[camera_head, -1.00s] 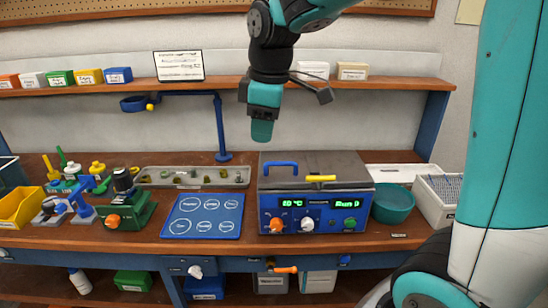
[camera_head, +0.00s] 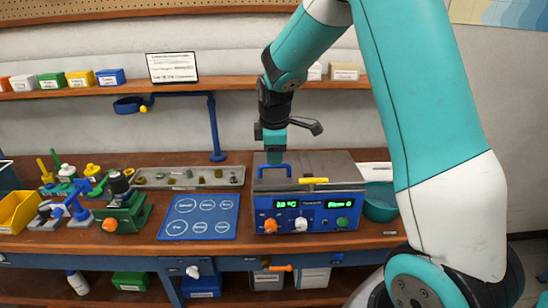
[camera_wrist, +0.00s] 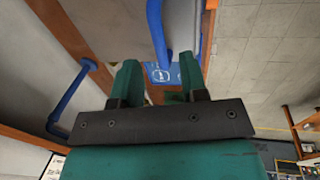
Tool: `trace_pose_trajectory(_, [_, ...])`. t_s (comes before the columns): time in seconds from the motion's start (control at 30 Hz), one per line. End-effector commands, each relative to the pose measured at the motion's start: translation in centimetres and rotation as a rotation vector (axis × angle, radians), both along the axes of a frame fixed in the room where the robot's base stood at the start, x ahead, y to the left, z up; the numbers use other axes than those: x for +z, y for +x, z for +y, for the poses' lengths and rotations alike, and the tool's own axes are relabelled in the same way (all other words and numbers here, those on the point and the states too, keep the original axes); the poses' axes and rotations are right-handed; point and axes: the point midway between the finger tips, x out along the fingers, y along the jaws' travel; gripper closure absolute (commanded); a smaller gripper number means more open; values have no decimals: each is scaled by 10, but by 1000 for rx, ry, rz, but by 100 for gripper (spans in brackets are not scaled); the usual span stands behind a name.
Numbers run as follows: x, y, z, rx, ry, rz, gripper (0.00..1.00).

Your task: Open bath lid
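The bath is a blue box with a grey lid (camera_head: 330,163), green displays and knobs, standing on the bench in the head view. A blue handle (camera_head: 287,165) rises from the lid's left part, and a yellow handle (camera_head: 314,180) sits at its front edge. My gripper (camera_head: 274,160) is right at the blue handle, pointing down. In the wrist view the two fingers of my gripper (camera_wrist: 160,68) are apart, and the blue handle (camera_wrist: 156,28) shows between and beyond their tips. I cannot tell whether they touch it. The lid looks closed.
A blue post (camera_head: 216,130) with an arm and ring stands behind and left of the bath. A blue mat with circles (camera_head: 200,217) lies to the left, and a teal bowl (camera_head: 381,203) stands to the right. A shelf (camera_head: 180,86) runs above.

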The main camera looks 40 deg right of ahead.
Motion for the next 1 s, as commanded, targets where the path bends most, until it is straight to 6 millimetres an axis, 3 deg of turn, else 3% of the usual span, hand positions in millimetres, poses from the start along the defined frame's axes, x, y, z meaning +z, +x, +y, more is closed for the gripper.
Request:
trace_pose_trajectory(0.2, [-26, 4, -3, -1, 0, 2, 60])
trace_pose_trajectory(0.57, [-33, 5, -4, 0, 0, 0, 60])
trace_pose_trajectory(0.77, [-32, 5, -4, 0, 0, 0, 100])
trace_pose_trajectory(1.0, [-31, 6, -4, 0, 2, 2, 100])
